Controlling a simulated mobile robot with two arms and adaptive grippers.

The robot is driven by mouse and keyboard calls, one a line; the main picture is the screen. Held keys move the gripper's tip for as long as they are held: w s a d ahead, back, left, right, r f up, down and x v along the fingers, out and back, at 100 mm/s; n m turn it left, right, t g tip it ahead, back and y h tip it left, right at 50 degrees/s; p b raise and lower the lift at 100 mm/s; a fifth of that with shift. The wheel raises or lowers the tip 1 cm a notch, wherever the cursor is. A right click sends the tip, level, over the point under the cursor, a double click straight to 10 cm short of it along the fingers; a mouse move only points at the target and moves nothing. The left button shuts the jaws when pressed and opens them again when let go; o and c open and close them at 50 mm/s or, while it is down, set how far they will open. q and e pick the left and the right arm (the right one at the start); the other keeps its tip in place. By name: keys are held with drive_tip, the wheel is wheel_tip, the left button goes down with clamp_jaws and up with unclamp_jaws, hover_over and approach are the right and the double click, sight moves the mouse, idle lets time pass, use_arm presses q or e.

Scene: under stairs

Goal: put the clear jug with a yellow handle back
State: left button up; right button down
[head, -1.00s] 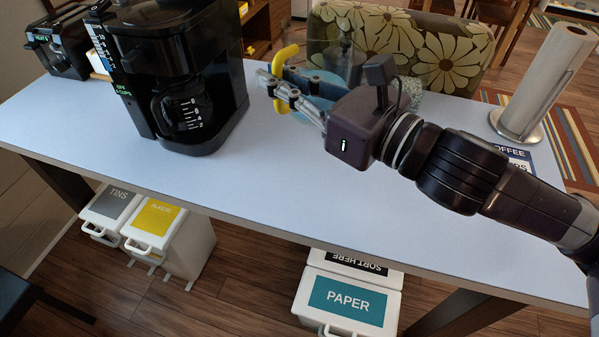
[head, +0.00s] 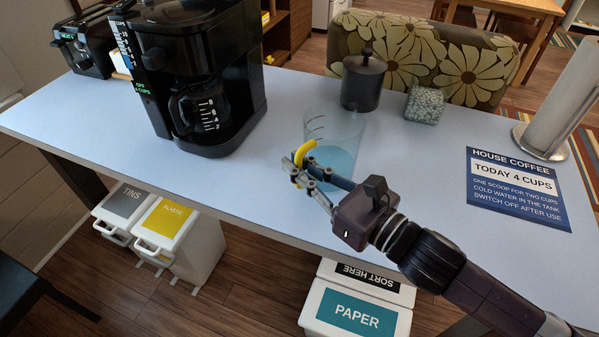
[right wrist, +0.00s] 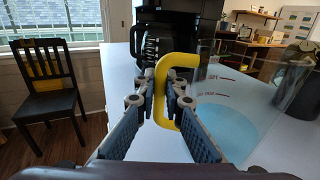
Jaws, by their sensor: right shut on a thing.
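The clear jug (head: 338,128) has a yellow handle (head: 305,152) and something blue in its lower part. In the head view it is right of the coffee maker, close to the table's front edge. My right gripper (head: 304,173) is shut on the handle, on the jug's near left side. In the right wrist view the yellow handle (right wrist: 177,75) is between the two fingers, with the jug's clear wall (right wrist: 250,85) to the right. The jug looks upright; I cannot tell whether its base touches the table. My left gripper is not in view.
The black coffee maker (head: 195,70) with its glass pot stands left of the jug. A dark lidded canister (head: 362,82) and a jar of pale beads (head: 424,105) are behind. A coffee sign (head: 516,188) and paper roll (head: 565,95) are right. The tabletop (head: 415,160) between is clear.

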drive_tip(key=shift+f, duration=0.7)
drive_tip(key=shift+f, duration=0.15)
drive_tip(key=c, duration=2)
unclamp_jaws()
drive_tip(key=shift+f, duration=0.1)
